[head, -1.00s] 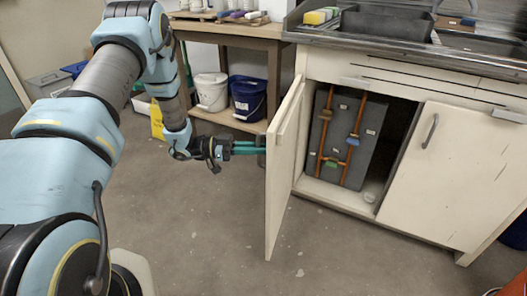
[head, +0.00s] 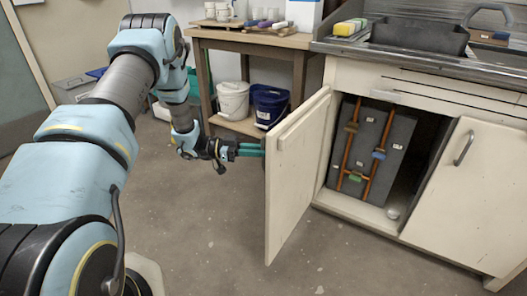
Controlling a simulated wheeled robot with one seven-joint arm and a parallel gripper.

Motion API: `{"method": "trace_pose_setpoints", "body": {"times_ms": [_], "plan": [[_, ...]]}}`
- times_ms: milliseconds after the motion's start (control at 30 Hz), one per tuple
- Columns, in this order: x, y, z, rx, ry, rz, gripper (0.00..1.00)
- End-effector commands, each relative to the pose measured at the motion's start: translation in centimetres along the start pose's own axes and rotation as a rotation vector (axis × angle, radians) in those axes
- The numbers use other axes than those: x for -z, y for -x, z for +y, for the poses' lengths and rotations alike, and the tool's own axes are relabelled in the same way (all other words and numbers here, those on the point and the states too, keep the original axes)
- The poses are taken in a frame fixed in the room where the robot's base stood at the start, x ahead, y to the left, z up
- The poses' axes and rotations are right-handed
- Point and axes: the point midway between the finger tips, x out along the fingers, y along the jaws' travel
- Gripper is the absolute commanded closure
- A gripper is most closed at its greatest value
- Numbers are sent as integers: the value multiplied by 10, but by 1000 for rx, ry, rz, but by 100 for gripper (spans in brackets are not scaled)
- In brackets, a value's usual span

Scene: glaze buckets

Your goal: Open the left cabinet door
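The left cabinet door (head: 293,178) stands swung wide open from the white cabinet under the sink, its edge turned toward me. My gripper (head: 258,150) is at the outer face of this door, on its left side. Its green fingers reach to the door, and their tips are hidden or very small there. I cannot tell whether they hold the handle, which is hidden. The cabinet's opening shows a dark grey box (head: 385,140) with orange pipes (head: 350,145) in front. The right door (head: 470,190) is shut, with a grey bar handle (head: 464,148).
A wooden table (head: 265,40) stands behind my arm, with a white bucket (head: 232,98) and a dark blue bucket (head: 270,105) on its lower shelf. A metal sink counter (head: 400,60) tops the cabinet. The concrete floor (head: 210,225) left of the open door is clear.

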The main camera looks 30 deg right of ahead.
Motion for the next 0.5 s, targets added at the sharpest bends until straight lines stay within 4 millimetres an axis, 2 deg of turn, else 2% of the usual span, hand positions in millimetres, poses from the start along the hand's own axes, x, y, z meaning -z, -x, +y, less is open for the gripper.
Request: {"method": "trace_pose_setpoints", "body": {"times_ms": [67, 333, 500], "plan": [[0, 0, 0, 1, 0, 0, 72], [0, 1, -1, 2, -1, 0, 72], [-1, 16, -1, 6, -2, -1, 72]]}}
